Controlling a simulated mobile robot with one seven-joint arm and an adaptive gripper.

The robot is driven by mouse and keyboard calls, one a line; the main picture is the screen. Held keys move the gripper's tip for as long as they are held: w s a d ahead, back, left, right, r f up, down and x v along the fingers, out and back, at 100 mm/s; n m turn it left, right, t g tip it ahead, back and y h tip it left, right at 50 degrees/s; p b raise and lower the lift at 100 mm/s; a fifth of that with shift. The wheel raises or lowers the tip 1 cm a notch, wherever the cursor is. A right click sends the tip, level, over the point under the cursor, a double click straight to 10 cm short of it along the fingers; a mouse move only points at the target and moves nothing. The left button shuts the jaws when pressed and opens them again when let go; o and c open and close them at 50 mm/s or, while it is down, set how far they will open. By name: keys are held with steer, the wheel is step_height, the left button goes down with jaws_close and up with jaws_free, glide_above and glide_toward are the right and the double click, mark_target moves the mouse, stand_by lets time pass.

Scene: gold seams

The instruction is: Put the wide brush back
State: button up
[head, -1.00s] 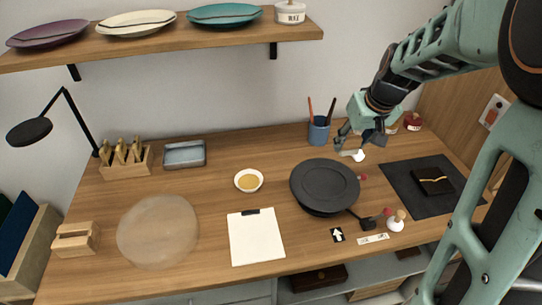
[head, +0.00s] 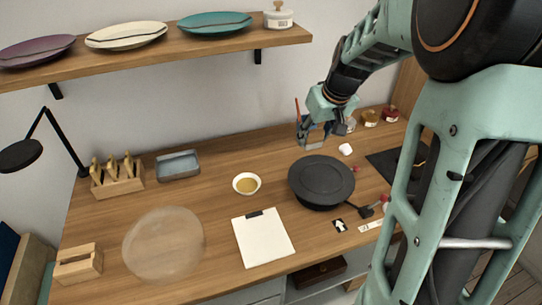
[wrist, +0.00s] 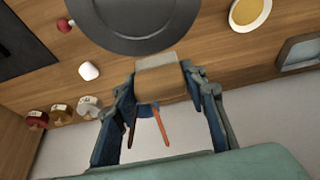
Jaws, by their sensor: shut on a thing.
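My gripper (head: 323,138) is over the back of the bench, behind the black round plate. In the wrist view my gripper (wrist: 160,78) has its fingers on both sides of a broad brown block with a paler top (wrist: 162,86), which looks like the wide brush. It is shut on this block. In the head view the fingers mostly hide it. A red stick (head: 297,108) stands behind the gripper; the wrist view shows it with a dark one. Their blue cup is largely hidden. A slotted wooden stand (head: 78,264) sits at the front left.
The black plate (head: 321,178) stands close in front of my gripper. A white piece (head: 345,149) and small jars (head: 370,117) are to its right. A bowl (head: 246,184), clipboard (head: 263,238), grey tray (head: 178,167), tool block (head: 118,180) and translucent disc (head: 163,245) lie leftward. The shelf (head: 160,58) hangs above.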

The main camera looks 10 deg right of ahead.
steer(key=w+a+f, duration=0.2)
steer(key=w+f, duration=0.1)
steer(key=w, duration=0.1)
steer(key=w+a+f+p, duration=0.1)
steer(key=w+a+f, duration=0.1)
steer(key=w+f, duration=0.1)
steer(key=w+a+f+p, duration=0.1)
steer(key=w+a+f, duration=0.1)
steer(key=w+f, duration=0.1)
steer(key=shift+w+a+f, duration=0.1)
steer(key=shift+w+a, duration=0.25)
steer(key=shift+w, duration=0.45)
steer(key=shift+w+a+f, duration=0.15)
steer(key=shift+w+f, duration=0.1)
steer(key=shift+f, duration=1.6)
steer(key=shift+f, duration=0.15)
steer(key=shift+f, duration=0.15)
steer(key=o, duration=1)
steer(key=shift+r, duration=0.25)
